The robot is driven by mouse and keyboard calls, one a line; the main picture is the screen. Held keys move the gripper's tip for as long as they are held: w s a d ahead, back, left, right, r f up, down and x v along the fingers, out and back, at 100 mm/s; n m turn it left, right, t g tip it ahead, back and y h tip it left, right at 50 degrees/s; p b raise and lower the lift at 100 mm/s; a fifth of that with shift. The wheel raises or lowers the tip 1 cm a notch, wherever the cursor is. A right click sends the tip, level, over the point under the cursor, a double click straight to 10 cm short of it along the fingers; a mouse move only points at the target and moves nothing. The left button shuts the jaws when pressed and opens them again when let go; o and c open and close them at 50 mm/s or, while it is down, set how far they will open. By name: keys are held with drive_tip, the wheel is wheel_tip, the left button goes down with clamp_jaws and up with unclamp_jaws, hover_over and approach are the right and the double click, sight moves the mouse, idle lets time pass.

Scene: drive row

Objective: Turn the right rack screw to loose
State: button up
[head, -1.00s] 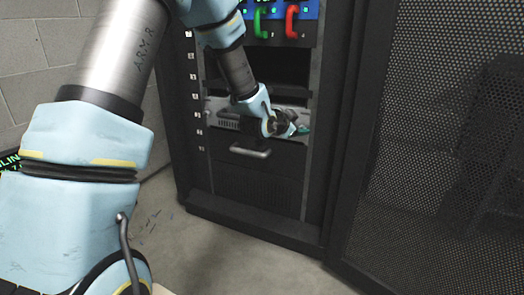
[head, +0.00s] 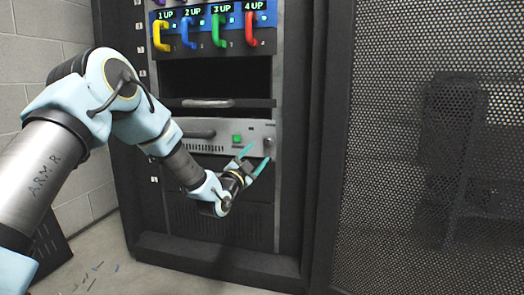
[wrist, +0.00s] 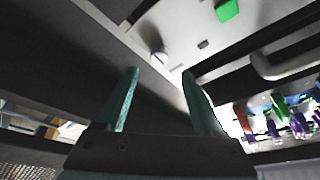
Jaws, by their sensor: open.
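The grey rack unit (head: 222,133) sits in the cabinet, with a green square light and a handle on its face. The right rack screw (head: 267,142) is a small knob at the unit's right end. In the wrist view the screw (wrist: 158,58) is a pale round knob just beyond the fingertips, roughly between them. My gripper (head: 258,153) has two teal fingers, spread apart and empty, just below and left of the screw. It also shows in the wrist view (wrist: 161,72). I cannot tell how far the screw is turned.
Above are drives with coloured handles (head: 220,30) in yellow, blue, green and red, labelled UP. A dark shelf with a handle (head: 208,103) lies between. The perforated cabinet door (head: 425,130) stands open at right. Bare floor (head: 165,278) lies in front.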

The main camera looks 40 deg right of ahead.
sight(268, 143)
drive_tip(key=b+x, duration=0.2)
drive_tip(key=x, duration=0.5)
drive_tip(key=shift+d, duration=0.3)
clamp_jaws()
